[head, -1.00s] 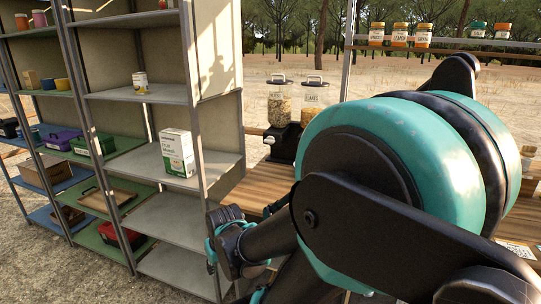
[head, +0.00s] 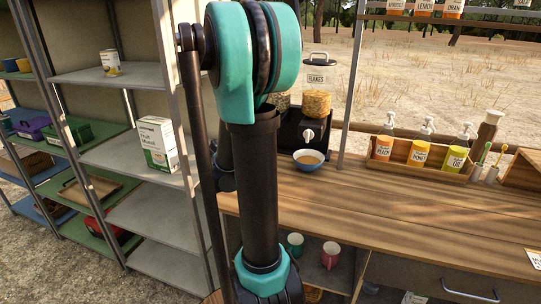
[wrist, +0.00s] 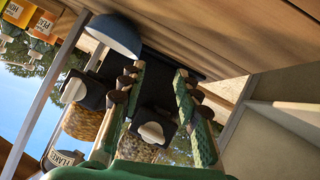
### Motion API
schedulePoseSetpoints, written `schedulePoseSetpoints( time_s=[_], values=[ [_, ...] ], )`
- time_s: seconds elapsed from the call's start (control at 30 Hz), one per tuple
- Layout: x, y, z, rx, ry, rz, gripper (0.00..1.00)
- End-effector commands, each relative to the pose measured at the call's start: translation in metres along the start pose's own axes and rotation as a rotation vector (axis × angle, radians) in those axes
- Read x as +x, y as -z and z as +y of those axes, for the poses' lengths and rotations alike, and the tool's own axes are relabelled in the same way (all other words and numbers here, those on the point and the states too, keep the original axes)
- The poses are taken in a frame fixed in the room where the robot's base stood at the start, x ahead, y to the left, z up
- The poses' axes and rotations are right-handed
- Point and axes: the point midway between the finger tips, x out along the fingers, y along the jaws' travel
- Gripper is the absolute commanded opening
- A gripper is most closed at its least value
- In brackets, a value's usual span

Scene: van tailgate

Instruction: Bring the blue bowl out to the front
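The blue bowl (head: 309,160) stands upright on the wooden counter (head: 400,205), in front of the black dispenser. It is dark blue outside with a pale inside. In the head view my own arm hides the gripper.
The black dispenser (head: 300,128) with grain jars stands behind the bowl. A bottle caddy (head: 418,157) is at the right. Metal shelves (head: 150,210) stand close on the left. A post (head: 350,90) rises behind the counter. The counter's front middle is clear.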

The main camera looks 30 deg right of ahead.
Motion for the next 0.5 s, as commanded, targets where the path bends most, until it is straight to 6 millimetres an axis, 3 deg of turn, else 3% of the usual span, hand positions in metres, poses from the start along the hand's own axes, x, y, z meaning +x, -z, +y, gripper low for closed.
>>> schedulePoseSetpoints(
  time_s=[0.2, 0.37, 0.5],
  values=[
    [0.017, 0.024, 0.022, 0.092, -0.120, 0.099, 0.32],
    [0.029, 0.027, 0.026, 0.101, -0.130, 0.108, 0.32],
    [0.050, 0.029, 0.029, 0.101, -0.131, 0.106, 0.32]
  ],
)
